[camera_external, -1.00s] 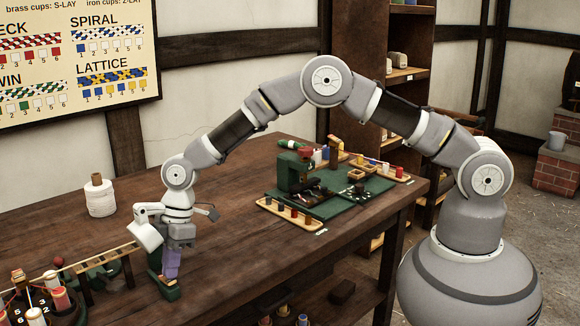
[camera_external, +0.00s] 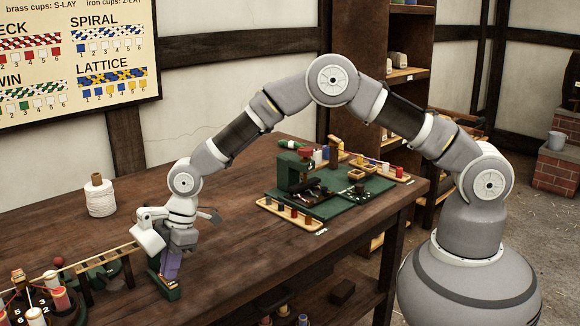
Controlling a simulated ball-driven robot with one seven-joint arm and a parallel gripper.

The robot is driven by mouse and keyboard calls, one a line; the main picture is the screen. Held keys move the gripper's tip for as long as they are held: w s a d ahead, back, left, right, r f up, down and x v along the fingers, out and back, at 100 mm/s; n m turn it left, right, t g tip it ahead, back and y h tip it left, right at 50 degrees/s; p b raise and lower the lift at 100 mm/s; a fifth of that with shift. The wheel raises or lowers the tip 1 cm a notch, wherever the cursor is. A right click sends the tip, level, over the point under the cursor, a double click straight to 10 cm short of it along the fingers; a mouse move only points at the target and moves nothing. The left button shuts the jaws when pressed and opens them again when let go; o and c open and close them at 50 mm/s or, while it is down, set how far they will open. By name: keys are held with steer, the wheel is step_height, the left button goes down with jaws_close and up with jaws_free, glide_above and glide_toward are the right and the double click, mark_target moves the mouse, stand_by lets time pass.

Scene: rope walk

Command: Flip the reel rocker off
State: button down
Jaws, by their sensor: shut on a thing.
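A small green block (camera_external: 166,286) sits on the table at the end of a wooden slatted ramp; I cannot tell whether it carries the reel rocker. My gripper (camera_external: 171,270) points down right above it, its fingers tilted slightly. The fingertips meet the top of the green block. What lies between the fingers is too small and covered to make out, and the rocker's position is hidden.
The slatted ramp (camera_external: 108,257) and a round braiding stand with red and white bobbins (camera_external: 60,298) are at the left. A white spool (camera_external: 99,197) stands behind. A green machine (camera_external: 296,172) and peg trays (camera_external: 292,214) are at the right. The table's middle is clear.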

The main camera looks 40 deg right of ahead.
steer(key=shift+w+f, duration=0.1)
steer(key=shift+r+p, duration=0.35)
steer(key=shift+r, duration=0.1)
steer(key=s+p+v, duration=0.1)
steer(key=p+v, duration=0.3)
steer(key=v, duration=0.9)
steer(key=shift+s+a+p, duration=0.2)
steer(key=shift+a+p, duration=0.15)
steer(key=shift+a, duration=0.05)
steer(key=shift+w+r, duration=0.1)
steer(key=w+g, duration=0.1)
steer(key=w+g+b, duration=0.1)
steer(key=w, duration=0.1)
steer(key=shift+w+r, duration=0.2)
steer(key=shift+r, duration=0.2)
